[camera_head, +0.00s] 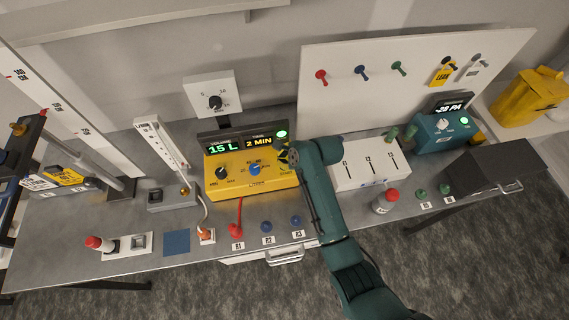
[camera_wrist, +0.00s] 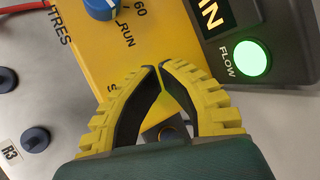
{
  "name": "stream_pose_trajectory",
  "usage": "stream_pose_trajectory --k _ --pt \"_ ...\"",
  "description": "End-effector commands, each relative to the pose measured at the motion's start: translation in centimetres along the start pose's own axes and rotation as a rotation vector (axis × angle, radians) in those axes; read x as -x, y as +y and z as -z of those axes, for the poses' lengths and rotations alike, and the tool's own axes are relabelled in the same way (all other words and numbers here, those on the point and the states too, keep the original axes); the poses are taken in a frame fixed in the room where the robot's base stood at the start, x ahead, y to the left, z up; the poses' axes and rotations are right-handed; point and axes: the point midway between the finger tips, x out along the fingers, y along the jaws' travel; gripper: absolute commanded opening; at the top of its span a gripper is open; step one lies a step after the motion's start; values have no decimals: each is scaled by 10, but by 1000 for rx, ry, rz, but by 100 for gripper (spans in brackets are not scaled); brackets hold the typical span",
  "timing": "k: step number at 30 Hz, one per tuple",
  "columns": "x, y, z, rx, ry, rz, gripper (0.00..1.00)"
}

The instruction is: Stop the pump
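The yellow pump (camera_head: 225,188) stands mid-bench, with a display (camera_head: 240,146) reading 15 L and 2 MIN. Its green FLOW lamp is lit in the head view (camera_head: 282,134) and the wrist view (camera_wrist: 252,57). A black knob (camera_head: 222,173) and a blue knob (camera_head: 254,169) are on its face; the blue knob (camera_wrist: 101,8) also shows in the wrist view, near RUN. My gripper (camera_wrist: 159,67) is over the pump's right end, its yellow fingertips together. A dark round part (camera_wrist: 168,132) shows between the fingers; contact cannot be told. My arm partly hides the START marking.
A white box (camera_head: 365,172) with several slots stands to the right, near my arm. A teal meter (camera_head: 442,132) reads about -28 PA.

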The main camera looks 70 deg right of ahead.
Motion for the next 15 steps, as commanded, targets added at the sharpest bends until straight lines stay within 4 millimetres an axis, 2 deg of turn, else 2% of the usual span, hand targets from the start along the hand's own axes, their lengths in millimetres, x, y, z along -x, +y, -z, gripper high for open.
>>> stream_pose_trajectory --k 15 --pt "-5 3 3 0 0 -1 0"
